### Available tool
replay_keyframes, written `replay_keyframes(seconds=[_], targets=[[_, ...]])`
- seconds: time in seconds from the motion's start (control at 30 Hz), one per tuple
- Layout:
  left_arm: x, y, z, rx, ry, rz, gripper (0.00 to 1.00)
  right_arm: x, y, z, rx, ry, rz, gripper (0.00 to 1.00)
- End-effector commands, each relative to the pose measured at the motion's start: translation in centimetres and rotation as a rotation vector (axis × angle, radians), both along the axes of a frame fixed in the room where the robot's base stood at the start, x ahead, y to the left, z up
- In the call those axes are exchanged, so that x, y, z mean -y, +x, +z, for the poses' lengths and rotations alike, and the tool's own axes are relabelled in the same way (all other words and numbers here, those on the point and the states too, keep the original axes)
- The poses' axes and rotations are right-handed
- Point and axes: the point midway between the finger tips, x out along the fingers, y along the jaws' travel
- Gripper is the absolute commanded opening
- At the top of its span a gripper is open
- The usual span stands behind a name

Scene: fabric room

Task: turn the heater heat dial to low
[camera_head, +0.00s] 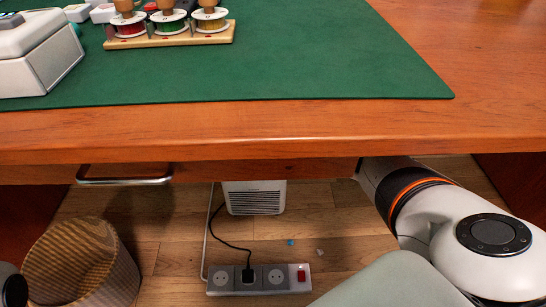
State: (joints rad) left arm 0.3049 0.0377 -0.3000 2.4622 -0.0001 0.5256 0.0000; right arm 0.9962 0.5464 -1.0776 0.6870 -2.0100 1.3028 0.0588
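A white box-shaped appliance with a dark slatted grille, apparently the heater (254,197), stands on the floor under the desk. The desk edge hides its upper part, and no heat dial can be seen. My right arm comes in from the lower right and reaches under the desk front; its gripper is hidden there. Only a small piece of my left arm shows at the lower left corner, and its gripper is out of view.
The wooden desk (300,130) with a green mat (320,60) spans the view. A drawer handle (125,180) juts out at its front left. A wicker basket (85,262) and a power strip (258,279) with a plugged-in black cord are on the floor.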

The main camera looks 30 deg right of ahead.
Motion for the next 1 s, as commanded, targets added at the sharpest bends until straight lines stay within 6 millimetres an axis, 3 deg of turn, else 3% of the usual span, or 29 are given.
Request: replay_keyframes(seconds=[0.63,0.67,0.77,1.0], targets=[[0.0,0.24,-0.2,-0.013,0.0,-0.001,0.42,-0.06,0.0,-0.02,-0.001,0.001,-0.047,0.11],[0.0,0.24,-0.2,-0.013,0.0,-0.001,0.42,-0.06,0.0,-0.02,-0.001,0.001,-0.047,0.38],[0.0,0.24,-0.21,-0.013,0.0,-0.001,0.42,-0.06,0.0,-0.02,-0.001,0.001,-0.047,0.55],[-0.03,0.21,-0.19,-0.012,-0.001,-0.001,0.42,-0.05,0.0,-0.02,0.0,0.001,-0.046,0.56]])
